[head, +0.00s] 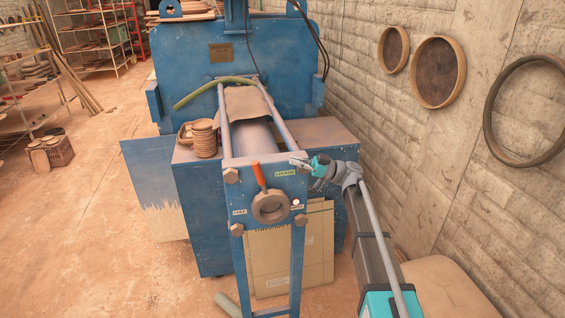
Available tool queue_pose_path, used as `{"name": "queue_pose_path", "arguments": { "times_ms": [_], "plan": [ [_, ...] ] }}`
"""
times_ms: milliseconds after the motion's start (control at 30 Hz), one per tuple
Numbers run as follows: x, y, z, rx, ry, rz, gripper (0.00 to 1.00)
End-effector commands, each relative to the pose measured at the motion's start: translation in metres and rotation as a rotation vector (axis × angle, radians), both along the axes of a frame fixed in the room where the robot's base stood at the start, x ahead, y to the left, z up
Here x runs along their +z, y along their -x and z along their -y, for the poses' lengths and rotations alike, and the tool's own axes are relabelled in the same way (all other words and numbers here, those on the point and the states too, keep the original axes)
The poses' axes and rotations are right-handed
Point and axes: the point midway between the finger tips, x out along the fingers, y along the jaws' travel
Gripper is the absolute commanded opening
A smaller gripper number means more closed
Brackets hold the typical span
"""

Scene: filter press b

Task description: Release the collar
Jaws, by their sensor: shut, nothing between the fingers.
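The collar (270,208) is a thick grey-brown ring on the blue front plate of the press, below the ram. A lever with an orange-red grip (259,176) rises from it, tilted slightly to the left. A yellow-green label (285,173) that seems to read "locked" is at the plate's upper right. A white label (239,212) that seems to read "free" is at its left. My gripper (295,161) is shut and empty. It appears near the plate's upper right corner, to the right of the lever grip and apart from it in the picture.
The blue press frame (185,60) stands behind, with two rails (277,114) running to the front plate. Cardboard (318,245) leans below the plate. A wall with hanging sieves (438,72) is on the right. Floor at left is open.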

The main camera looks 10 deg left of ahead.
Motion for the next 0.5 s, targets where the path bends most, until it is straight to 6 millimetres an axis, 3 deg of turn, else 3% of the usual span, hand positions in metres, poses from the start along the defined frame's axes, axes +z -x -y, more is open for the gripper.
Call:
{"name": "queue_pose_path", "arguments": {
  "times_ms": [200, 500],
  "plan": [
    [-0.013, -0.009, 0.027, -0.001, 0.000, 0.001, 0.00],
    [-0.016, -0.012, 0.040, 0.001, 0.000, 0.000, 0.00]
  ]
}}
